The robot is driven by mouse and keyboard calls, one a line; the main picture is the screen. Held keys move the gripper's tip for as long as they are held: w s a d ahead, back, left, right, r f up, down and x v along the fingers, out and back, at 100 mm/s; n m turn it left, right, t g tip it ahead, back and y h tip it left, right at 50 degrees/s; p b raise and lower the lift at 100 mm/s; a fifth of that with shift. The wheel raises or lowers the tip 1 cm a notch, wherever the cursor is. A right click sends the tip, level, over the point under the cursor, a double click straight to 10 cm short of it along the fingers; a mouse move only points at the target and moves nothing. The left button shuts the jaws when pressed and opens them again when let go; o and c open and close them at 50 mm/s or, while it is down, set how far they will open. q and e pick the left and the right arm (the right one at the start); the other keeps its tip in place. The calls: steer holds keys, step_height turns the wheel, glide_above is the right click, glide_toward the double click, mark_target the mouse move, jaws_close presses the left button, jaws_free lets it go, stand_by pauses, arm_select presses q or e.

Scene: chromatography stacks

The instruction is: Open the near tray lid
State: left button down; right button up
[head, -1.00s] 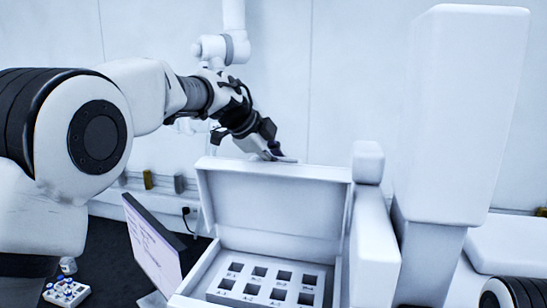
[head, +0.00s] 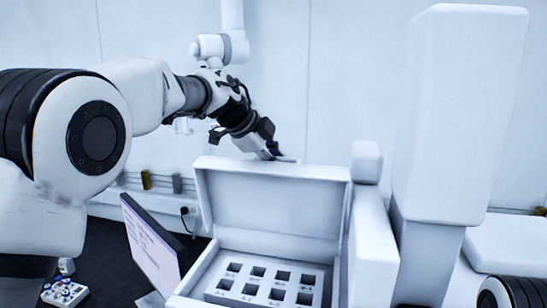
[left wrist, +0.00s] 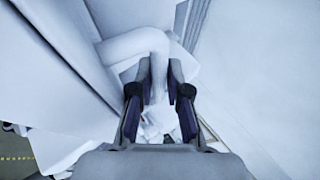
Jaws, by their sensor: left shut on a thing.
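The near tray lid (head: 272,200) stands raised at the back of the white tray (head: 200,271), its hollow inner side facing me. The tray is open and shows a block with several square dark wells (head: 255,288). My left gripper (head: 279,157) is at the lid's top edge, reaching from behind it, and is shut on the lid. In the left wrist view, the fingers (left wrist: 159,88) stand some way apart with white surfaces between and beyond them; the exact contact is hard to make out. My right gripper is not in view.
A tilted screen (head: 150,246) stands left of the tray. A small rack with blue-capped vials (head: 64,293) is at the lower left. A tall white block (head: 455,115) rises close on the right. A pale wall is behind.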

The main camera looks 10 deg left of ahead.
arm_select(q)
steer(key=shift+w+r, duration=0.25)
steer(key=shift+r, duration=0.05)
